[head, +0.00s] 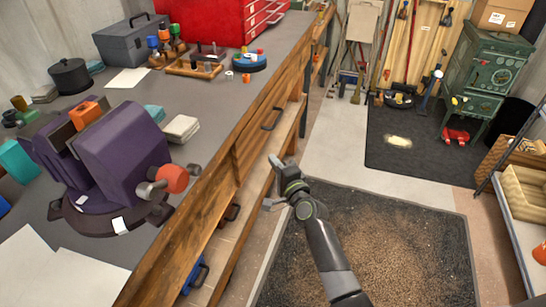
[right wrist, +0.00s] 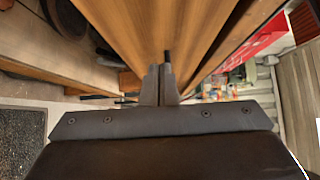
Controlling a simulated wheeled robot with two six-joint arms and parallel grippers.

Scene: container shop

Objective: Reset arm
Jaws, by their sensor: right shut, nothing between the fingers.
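My right gripper (head: 277,165) is on the end of the dark arm that comes up from the bottom of the head view. It hangs beside the wooden front of the workbench (head: 215,150), over the strip of floor and mat. In the right wrist view its two fingers (right wrist: 160,85) are together with nothing between them. Wooden bench parts lie beyond the fingertips; I cannot tell whether they touch. My left gripper is in neither view.
On the bench stand a purple vise (head: 125,150), a grey toolbox (head: 130,42) and a red tool chest (head: 215,20). Dark drawer handles (head: 271,118) stick out from the bench front. A debris-covered mat (head: 400,240) lies right of my arm. A green stove (head: 488,72) stands far right.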

